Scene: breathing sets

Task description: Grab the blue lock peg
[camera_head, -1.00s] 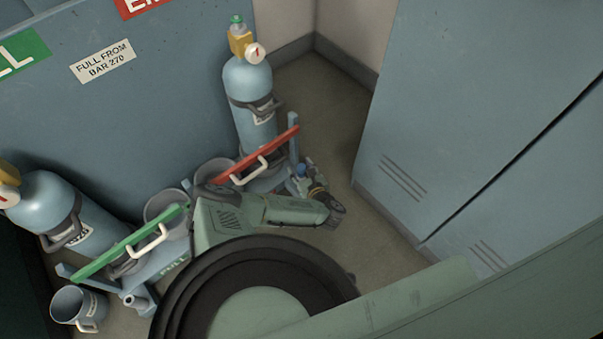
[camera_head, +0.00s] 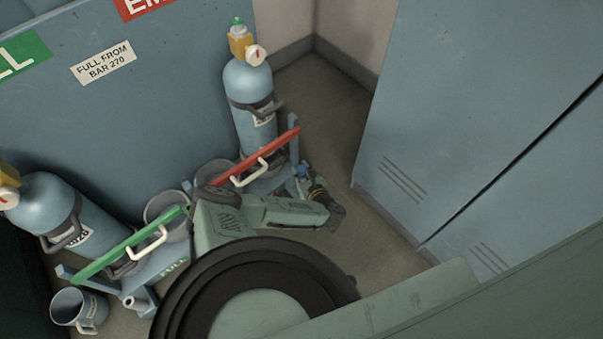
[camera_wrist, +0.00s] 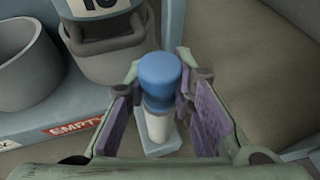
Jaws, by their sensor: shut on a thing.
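The blue lock peg (camera_wrist: 158,76) has a rounded blue cap on a pale shaft. It stands between my fingers in the wrist view, and its lower end is partly hidden. In the head view its blue cap (camera_head: 301,170) shows small at the right end of the red-barred rack. My gripper (camera_wrist: 163,100) is shut on the peg, with a purple pad on each side. In the head view my gripper (camera_head: 303,184) is small and partly hidden by my arm.
A red bar (camera_head: 268,156) crosses in front of an upright blue cylinder (camera_head: 247,95), left of the peg. A green bar (camera_head: 128,243) and a second cylinder (camera_head: 50,200) are further left. Grey cups stand nearby. A locker (camera_head: 450,120) is at right, with some bare floor before it.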

